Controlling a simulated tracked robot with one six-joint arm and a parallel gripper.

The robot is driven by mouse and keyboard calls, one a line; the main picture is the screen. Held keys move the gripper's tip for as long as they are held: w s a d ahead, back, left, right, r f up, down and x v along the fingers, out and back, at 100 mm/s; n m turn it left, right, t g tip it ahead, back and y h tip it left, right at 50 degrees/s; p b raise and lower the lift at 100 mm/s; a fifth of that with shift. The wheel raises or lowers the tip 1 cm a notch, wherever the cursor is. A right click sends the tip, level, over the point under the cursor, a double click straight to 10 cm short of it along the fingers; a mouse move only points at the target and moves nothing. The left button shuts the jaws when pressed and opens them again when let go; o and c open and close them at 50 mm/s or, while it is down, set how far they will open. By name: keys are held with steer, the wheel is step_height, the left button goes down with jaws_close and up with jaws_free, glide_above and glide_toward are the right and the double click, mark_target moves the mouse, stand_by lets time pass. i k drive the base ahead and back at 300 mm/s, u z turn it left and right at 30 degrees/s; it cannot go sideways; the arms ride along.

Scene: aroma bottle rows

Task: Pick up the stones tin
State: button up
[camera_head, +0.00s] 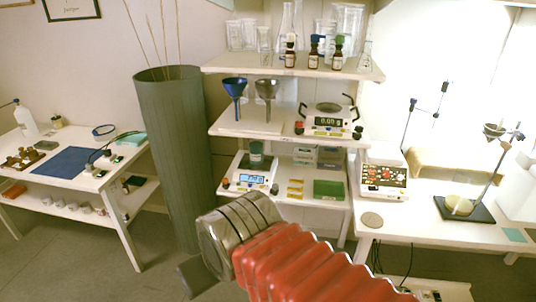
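No tin can be made out for certain as the stones tin; labels are too small to read. A small dark container with a pale lid (57,121) stands at the back of the left table. A dark green jar (256,154) stands on a scale on the lower middle shelf. My gripper (196,277) shows only in part as a dark grey piece at the bottom, beyond my silver wrist and red arm. It is over the floor, apart from the tables, and its fingers are mostly hidden.
A tall grey-green bin (178,150) with sticks stands between the left table (120,171) and the shelves. Brown bottles (313,52) and glassware fill the top shelf (260,68). A right bench (420,215) carries a device and a stand. Floor is clear at lower left.

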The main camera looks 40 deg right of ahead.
mark_target(256, 147)
steer(key=i, duration=1)
steer(key=z, duration=0.05)
